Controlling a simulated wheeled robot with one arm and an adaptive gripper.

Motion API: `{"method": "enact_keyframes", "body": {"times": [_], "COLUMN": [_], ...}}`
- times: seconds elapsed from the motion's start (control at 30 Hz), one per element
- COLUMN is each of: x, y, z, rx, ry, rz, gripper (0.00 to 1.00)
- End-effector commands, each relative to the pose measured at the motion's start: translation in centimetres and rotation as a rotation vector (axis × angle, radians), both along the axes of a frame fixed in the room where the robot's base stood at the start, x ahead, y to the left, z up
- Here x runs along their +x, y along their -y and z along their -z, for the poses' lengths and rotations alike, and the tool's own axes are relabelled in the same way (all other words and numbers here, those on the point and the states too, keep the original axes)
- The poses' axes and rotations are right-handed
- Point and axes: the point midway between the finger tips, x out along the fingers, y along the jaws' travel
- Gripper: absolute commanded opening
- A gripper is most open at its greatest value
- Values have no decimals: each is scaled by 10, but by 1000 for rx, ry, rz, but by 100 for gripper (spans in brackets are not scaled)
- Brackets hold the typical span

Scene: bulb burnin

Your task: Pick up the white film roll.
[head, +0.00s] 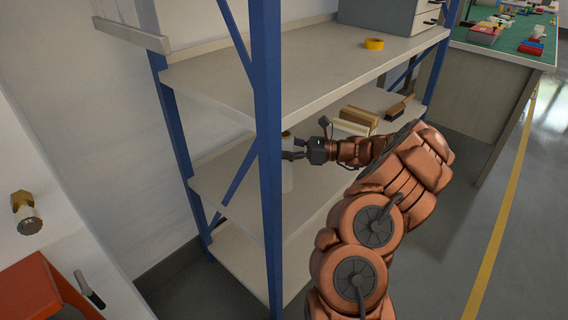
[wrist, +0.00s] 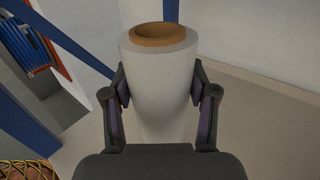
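The white film roll (wrist: 160,85) has a brown cardboard core showing at its top end. It stands upright between the two fingers of my gripper (wrist: 160,88) in the wrist view. The fingertips bend inward and press against both sides of the roll. In the head view, my gripper (head: 297,149) reaches in over the middle shelf (head: 222,182). A pale part of the roll (head: 287,180) shows below it, partly behind the blue post. I cannot tell whether its bottom end touches the shelf.
A blue rack post (head: 267,160) stands close left of my gripper. Brown blocks (head: 360,116) and a brush (head: 400,106) lie farther along the middle shelf. The upper shelf (head: 310,75) overhangs, with yellow tape (head: 374,43) and a grey drawer cabinet (head: 385,14).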

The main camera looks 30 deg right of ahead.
Motion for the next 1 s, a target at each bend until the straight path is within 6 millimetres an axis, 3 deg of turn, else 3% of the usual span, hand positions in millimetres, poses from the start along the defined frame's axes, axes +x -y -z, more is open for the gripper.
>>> {"method": "enact_keyframes", "body": {"times": [0.07,0.5,1.0], "x": [0,0,0], "y": [0,0,0], "z": [0,0,-8], "rx": [0,-1,0], "ry": [0,-1,1], "rz": [0,0,0], "gripper": [45,0,0]}}
